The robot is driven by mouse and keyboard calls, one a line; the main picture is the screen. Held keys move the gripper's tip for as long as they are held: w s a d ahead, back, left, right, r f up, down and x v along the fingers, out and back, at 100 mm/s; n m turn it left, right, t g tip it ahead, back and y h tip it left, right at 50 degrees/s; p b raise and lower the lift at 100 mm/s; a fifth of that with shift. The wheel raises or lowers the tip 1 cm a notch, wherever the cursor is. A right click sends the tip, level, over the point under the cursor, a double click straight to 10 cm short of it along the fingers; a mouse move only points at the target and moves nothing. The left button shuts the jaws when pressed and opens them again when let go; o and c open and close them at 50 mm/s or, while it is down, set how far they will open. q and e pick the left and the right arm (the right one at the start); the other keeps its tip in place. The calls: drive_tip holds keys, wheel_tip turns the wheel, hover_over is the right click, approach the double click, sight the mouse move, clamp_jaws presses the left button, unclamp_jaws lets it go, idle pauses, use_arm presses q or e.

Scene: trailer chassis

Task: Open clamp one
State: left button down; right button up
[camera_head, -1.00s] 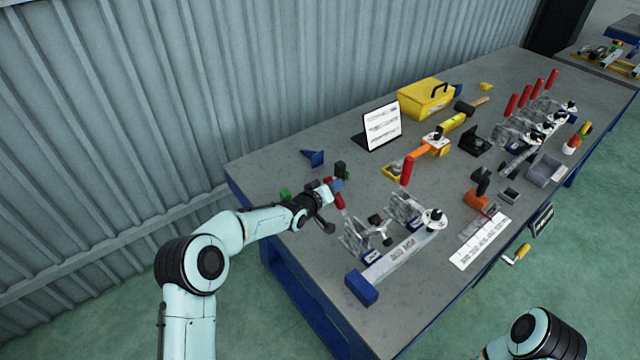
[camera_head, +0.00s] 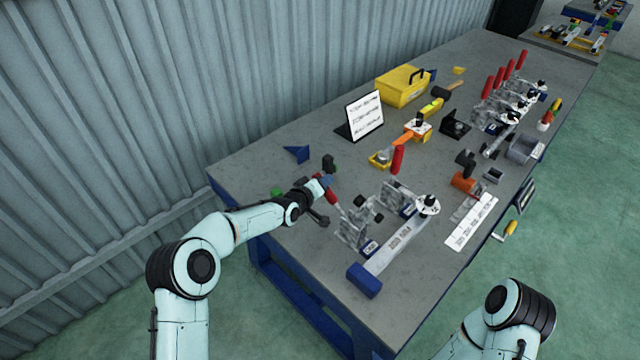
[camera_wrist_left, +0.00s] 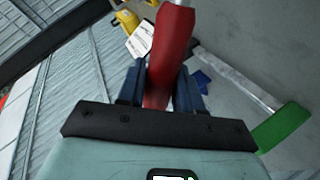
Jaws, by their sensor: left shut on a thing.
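The near toggle clamp (camera_head: 349,232) stands on the left end of a grey base bar (camera_head: 398,250) on the workbench. Its red handle (camera_head: 331,197) leans back to the left, and small black-tipped parts show at its front. My left gripper (camera_head: 324,183) is shut on this handle. In the left wrist view the red handle (camera_wrist_left: 168,55) runs up between the two dark blue fingers (camera_wrist_left: 160,88). A second clamp (camera_head: 396,193) beside it has its red handle (camera_head: 397,159) upright. My right gripper is out of view; only part of that arm shows.
A blue block (camera_head: 365,280) ends the base bar at the front. A tablet stand (camera_head: 365,116), yellow toolbox (camera_head: 402,87) and orange tools (camera_head: 464,183) stand behind and right. More red-handled clamps (camera_head: 500,80) stand far right. The bench's front left corner is mostly clear.

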use_arm(q)
drive_tip(key=shift+a, duration=0.1)
drive_tip(key=c, duration=0.9)
unclamp_jaws()
drive_tip(key=shift+f, duration=0.1)
drive_tip(key=shift+o, duration=0.2)
drive_tip(key=shift+s, duration=0.15)
drive_tip(key=b+v, duration=0.3)
drive_tip(key=v, duration=1)
drive_tip(key=shift+b, duration=0.35)
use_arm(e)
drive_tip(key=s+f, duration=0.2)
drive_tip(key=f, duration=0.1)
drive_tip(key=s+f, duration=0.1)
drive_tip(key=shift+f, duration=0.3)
